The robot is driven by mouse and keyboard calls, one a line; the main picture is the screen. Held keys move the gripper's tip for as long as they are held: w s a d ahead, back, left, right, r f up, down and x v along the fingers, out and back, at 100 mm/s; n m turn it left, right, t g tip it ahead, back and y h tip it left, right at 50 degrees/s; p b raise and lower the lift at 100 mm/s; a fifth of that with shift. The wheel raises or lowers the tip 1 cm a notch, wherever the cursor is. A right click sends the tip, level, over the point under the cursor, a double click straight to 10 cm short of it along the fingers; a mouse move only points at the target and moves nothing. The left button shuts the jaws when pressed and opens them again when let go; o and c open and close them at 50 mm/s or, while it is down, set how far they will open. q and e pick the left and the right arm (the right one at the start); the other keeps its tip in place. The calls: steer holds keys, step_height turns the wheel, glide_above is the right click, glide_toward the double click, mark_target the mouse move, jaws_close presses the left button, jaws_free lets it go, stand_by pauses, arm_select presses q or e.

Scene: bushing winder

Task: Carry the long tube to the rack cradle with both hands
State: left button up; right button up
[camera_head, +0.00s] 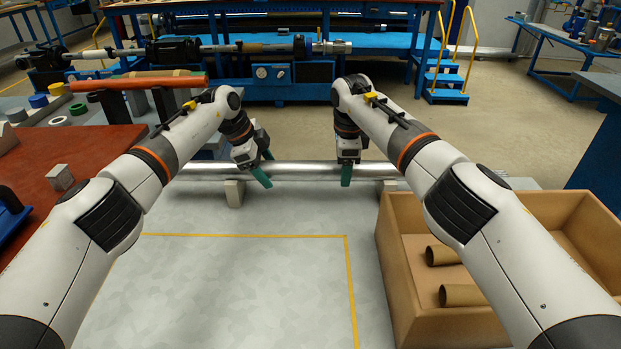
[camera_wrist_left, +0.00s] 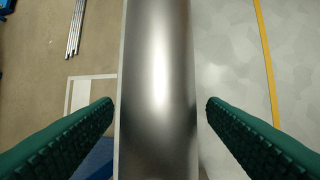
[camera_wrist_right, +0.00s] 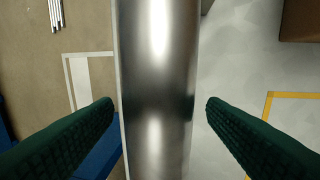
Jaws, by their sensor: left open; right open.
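The long tube (camera_head: 301,170) is a shiny metal cylinder lying level across the far side of the grey worktop, on small blocks. My left gripper (camera_head: 265,168) is open over the tube's left part. In the left wrist view the tube (camera_wrist_left: 158,90) runs between its green fingers (camera_wrist_left: 160,105), with a gap on each side. My right gripper (camera_head: 347,174) is open over the tube right of the middle. In the right wrist view the tube (camera_wrist_right: 155,85) also lies between the open fingers (camera_wrist_right: 160,105). I cannot tell for sure which fixture is the rack cradle.
Support blocks (camera_head: 234,192) stand under the tube. A cardboard box (camera_head: 400,270) with brown short tubes (camera_head: 462,296) stands at right. An orange tube (camera_head: 140,84) rests on grey stands at left. A blue bench (camera_head: 270,90) with a long shaft machine stands behind. The worktop's yellow-lined middle is clear.

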arm_select(q)
steer(key=shift+r, duration=0.15)
steer(key=shift+a+r, duration=0.2)
steer(key=shift+r, duration=0.15)
steer(key=v, duration=1.1)
arm_select(e)
step_height(320, 180, up, 12)
steer(key=s, duration=0.1)
steer(key=shift+s, duration=0.4)
arm_select(q)
steer(key=p+v, duration=0.5)
steer(key=v, duration=0.3)
steer(key=shift+p, duration=0.3)
arm_select(e)
step_height(320, 180, up, 6)
steer(key=shift+f, duration=0.25)
